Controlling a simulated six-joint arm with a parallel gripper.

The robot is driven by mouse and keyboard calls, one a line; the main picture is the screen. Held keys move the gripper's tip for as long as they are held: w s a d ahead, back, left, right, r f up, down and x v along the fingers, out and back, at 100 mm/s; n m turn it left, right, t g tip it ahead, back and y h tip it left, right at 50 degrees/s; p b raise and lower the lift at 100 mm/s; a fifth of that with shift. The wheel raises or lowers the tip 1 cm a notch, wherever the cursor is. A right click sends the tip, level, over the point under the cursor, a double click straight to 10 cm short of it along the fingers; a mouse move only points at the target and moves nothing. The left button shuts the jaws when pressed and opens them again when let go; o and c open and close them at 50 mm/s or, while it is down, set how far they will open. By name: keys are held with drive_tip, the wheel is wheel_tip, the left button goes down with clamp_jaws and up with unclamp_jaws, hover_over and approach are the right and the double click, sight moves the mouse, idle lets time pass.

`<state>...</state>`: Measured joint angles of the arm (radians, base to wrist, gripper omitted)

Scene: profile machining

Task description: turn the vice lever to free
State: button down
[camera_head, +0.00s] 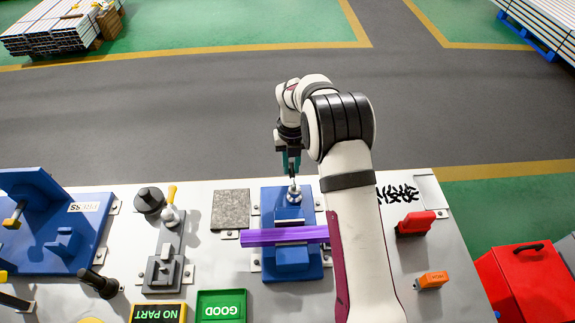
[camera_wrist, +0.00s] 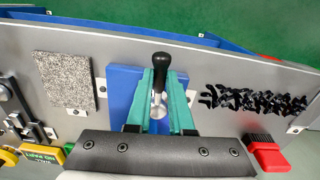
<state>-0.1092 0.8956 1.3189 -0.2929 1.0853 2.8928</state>
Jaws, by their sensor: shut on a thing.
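The blue vice (camera_head: 292,262) stands on the grey bench with a purple profile (camera_head: 285,236) lying across it. The vice lever (camera_head: 294,194) shows as a silver piece at the far end of the vice. In the wrist view the lever's black grip (camera_wrist: 161,62) stands between the teal fingers. My gripper (camera_head: 291,168) is above the far end of the vice, and it also shows in the wrist view (camera_wrist: 161,82). It is shut on the lever. In the head view the fingers hide most of the black grip.
A rough grey pad (camera_head: 231,209) lies left of the vice, with a toggle clamp (camera_head: 167,245) beyond it. Black chips (camera_head: 397,193) and a red block (camera_head: 415,223) lie to the right. A green GOOD tray (camera_head: 221,306) is at the front.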

sight(293, 169)
drive_tip(key=shift+d+m, duration=0.3)
drive_tip(key=shift+m, duration=0.2)
drive_tip(key=c, duration=0.8)
unclamp_jaws()
wheel_tip(293, 169, up, 16)
drive_tip(key=shift+f, duration=0.1)
